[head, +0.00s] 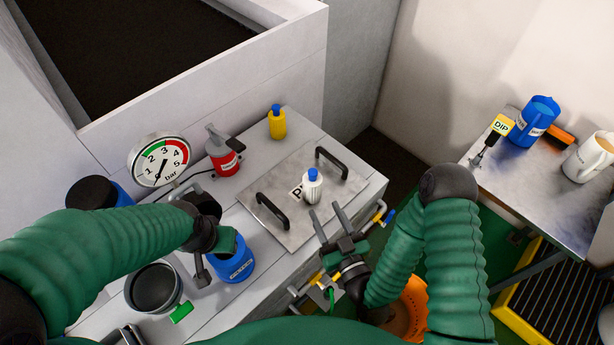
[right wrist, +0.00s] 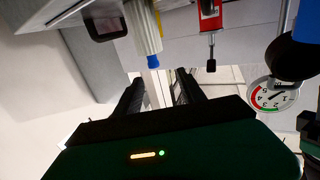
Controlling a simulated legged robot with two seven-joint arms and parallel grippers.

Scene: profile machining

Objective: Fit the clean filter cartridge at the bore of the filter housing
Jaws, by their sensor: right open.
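A white ridged cylinder with a blue top (head: 312,185), which looks like the clean filter cartridge, stands upright on a metal plate. It also shows, upside down, in the right wrist view (right wrist: 145,32). My right gripper (head: 326,212) is open and empty, with its fingers just in front of the cartridge and apart from it. My left gripper (head: 205,250) is beside a labelled blue container (head: 236,262); its jaws are partly hidden, and I cannot tell whether it grips anything. A dark open round vessel (head: 154,290) with a green tag stands nearby; I cannot tell whether it is the filter housing.
The metal plate (head: 285,225) has two black handles. A pressure gauge (head: 160,160), red can (head: 222,160) and yellow bottle (head: 277,123) stand behind. A side table (head: 545,190) at right holds a blue container (head: 535,122) and a mug (head: 590,157). A grey-walled tank is at upper left.

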